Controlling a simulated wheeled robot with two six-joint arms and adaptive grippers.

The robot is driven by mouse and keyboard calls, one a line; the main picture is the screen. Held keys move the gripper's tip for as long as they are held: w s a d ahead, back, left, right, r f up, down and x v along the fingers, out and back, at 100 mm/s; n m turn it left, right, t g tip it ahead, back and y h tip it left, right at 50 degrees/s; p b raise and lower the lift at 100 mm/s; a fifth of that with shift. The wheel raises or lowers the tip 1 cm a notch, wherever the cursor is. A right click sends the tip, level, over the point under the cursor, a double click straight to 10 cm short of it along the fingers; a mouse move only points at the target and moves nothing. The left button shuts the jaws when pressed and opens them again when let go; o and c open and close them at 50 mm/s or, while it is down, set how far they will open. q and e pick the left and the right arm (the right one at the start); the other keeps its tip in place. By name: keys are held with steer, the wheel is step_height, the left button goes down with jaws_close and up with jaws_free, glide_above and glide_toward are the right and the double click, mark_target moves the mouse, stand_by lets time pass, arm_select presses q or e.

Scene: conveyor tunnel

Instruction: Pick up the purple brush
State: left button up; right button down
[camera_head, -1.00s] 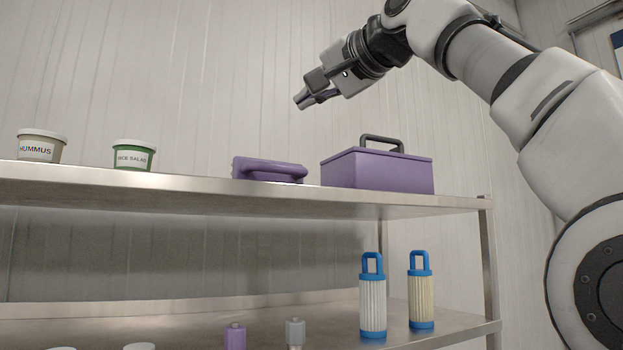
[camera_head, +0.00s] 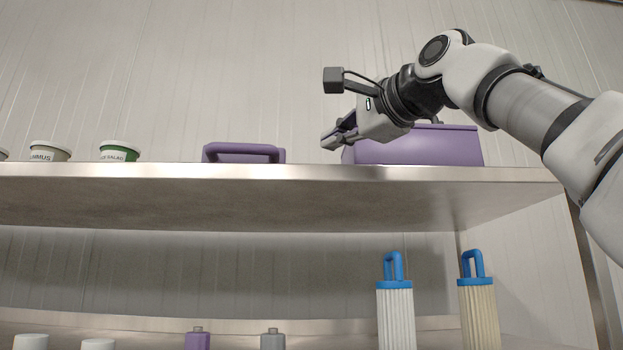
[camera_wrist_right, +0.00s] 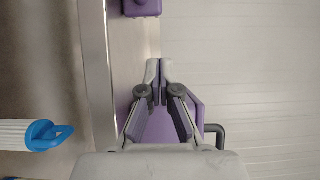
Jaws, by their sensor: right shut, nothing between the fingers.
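The purple brush (camera_head: 243,153), a block with a loop handle, lies on the upper metal shelf between the tubs and the purple box. Part of it shows at the top edge of the wrist view (camera_wrist_right: 142,7). My right gripper (camera_head: 328,143) is just right of the brush, apart from it, in front of the purple box. In the wrist view its fingertips (camera_wrist_right: 159,68) are together with nothing between them. My left gripper is not in view.
The purple box (camera_head: 430,148) with a dark handle is partly hidden by my right gripper. The upper shelf's front edge (camera_head: 250,172) runs below. Tubs labelled hummus (camera_head: 50,152) and rice salad (camera_head: 119,151) stand left. Blue-handled filters (camera_head: 395,310) and small bottles (camera_head: 197,340) are below.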

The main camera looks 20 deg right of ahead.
steer(key=shift+a+f, duration=0.15)
steer(key=shift+f, duration=0.2)
steer(key=shift+w+a+r+p, duration=0.2)
steer(key=shift+w+a+p, duration=0.25)
steer(key=shift+w+a, duration=0.15)
steer(key=shift+w+a+r+p, duration=0.15)
steer(key=shift+w+a+p, duration=0.35)
steer(key=shift+a, duration=0.1)
steer(key=p+x, duration=0.4)
steer(key=d+p+x, duration=0.1)
steer(key=p+x, duration=0.1)
steer(key=x, duration=0.1)
steer(key=shift+w+f, duration=0.1)
steer(key=shift+w+a+f, duration=0.2)
steer(key=shift+w+a, duration=0.1)
steer(key=shift+a, duration=0.1)
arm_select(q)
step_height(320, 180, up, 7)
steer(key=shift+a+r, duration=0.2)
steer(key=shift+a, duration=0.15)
arm_select(e)
steer(key=shift+d, duration=0.2)
steer(key=shift+f, duration=0.1)
